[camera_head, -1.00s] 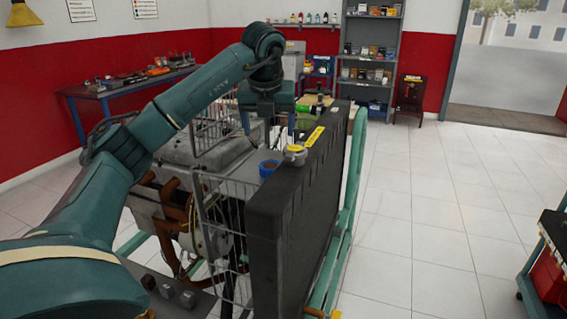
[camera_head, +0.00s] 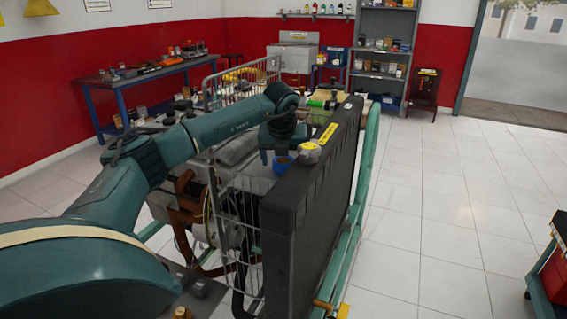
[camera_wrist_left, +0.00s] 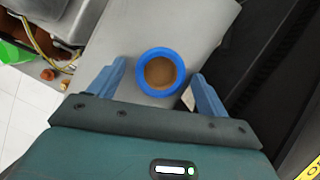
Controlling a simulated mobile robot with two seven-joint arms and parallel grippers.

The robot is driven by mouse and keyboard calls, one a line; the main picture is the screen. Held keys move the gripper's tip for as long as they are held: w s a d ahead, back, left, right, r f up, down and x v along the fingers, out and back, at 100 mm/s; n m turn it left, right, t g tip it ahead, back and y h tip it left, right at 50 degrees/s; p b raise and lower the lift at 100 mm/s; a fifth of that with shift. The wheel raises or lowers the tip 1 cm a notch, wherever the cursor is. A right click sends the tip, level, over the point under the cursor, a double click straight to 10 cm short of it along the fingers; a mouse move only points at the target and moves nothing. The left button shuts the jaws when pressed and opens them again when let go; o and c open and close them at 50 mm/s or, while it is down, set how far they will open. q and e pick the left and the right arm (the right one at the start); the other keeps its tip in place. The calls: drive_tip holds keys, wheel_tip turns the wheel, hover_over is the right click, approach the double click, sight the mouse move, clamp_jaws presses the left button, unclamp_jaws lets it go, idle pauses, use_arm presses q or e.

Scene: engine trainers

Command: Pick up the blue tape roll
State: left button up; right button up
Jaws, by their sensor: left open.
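The blue tape roll (camera_wrist_left: 142,78) is a blue ring with a brown inside, lying on a grey flat surface (camera_wrist_left: 190,30). In the head view the roll (camera_head: 281,164) shows just beside the black radiator's top, partly hidden by my gripper. My left gripper (camera_wrist_left: 160,88) is open, with its blue fingers on either side of the roll in the wrist view. I cannot tell whether a finger touches it. In the head view the left gripper (camera_head: 280,152) is over the roll, pointing down. My right gripper is not in view.
The tall black radiator (camera_head: 310,200) stands right beside the roll. A grey cap with a yellow label (camera_head: 308,153) sits next to it. A wire cage (camera_head: 240,215) is in front of the engine. Open tiled floor (camera_head: 430,200) lies to the right.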

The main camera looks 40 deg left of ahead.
use_arm(q)
drive_tip(key=c, duration=1.1)
drive_tip(key=shift+o, duration=0.2)
drive_tip(key=shift+r, duration=0.1)
